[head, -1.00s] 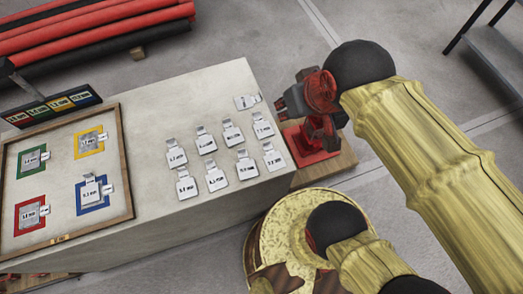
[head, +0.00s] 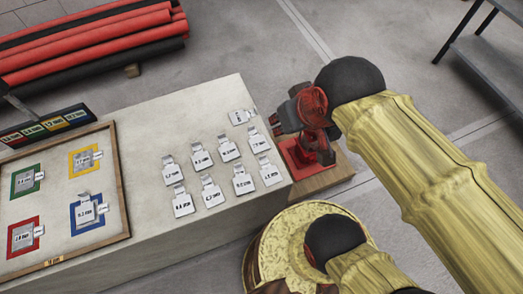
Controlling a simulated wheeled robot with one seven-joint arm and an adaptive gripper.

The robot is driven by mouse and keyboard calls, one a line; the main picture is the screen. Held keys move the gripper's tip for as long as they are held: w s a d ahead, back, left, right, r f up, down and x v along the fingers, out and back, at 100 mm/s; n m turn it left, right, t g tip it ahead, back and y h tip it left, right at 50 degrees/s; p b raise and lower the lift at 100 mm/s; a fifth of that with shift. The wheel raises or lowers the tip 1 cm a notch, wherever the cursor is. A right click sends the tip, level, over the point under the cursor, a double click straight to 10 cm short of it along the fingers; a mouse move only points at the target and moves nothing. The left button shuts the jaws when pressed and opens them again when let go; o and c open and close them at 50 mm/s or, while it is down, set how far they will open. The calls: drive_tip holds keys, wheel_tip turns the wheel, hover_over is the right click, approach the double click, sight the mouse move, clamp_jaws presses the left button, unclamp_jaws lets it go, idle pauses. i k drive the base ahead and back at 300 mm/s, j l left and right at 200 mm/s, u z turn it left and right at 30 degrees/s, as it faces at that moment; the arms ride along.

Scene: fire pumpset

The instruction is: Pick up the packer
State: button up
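Several flat silver-grey packers with printed thickness labels lie in two rows on the pale table top, one of them a front-row packer (head: 212,192). A separate packer (head: 242,117) lies near the table's right edge, turned sideways. My gripper (head: 275,122), dark with a red wrist behind it, is above the table's right edge, just right of that separate packer. It appears apart from the packers. Its fingers are small and dark here, so I cannot tell whether they are open or shut.
A wooden-framed board (head: 122,190) with green, yellow, red and blue squares bearing packers lies on the table's left. A red stand (head: 302,160) on a wooden block is beside the table's right edge. Red and black pipes (head: 90,45) lie behind; a dark metal shelf (head: 490,60) stands far right.

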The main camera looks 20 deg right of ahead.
sight(202, 160)
drive_tip(key=u, duration=2.15)
drive_tip(key=z, duration=1.4)
drive_tip(key=i+j+z, duration=0.1)
drive_tip(key=j, duration=0.45)
drive_tip(key=i+j+z, duration=0.1)
drive_tip(key=j, duration=0.45)
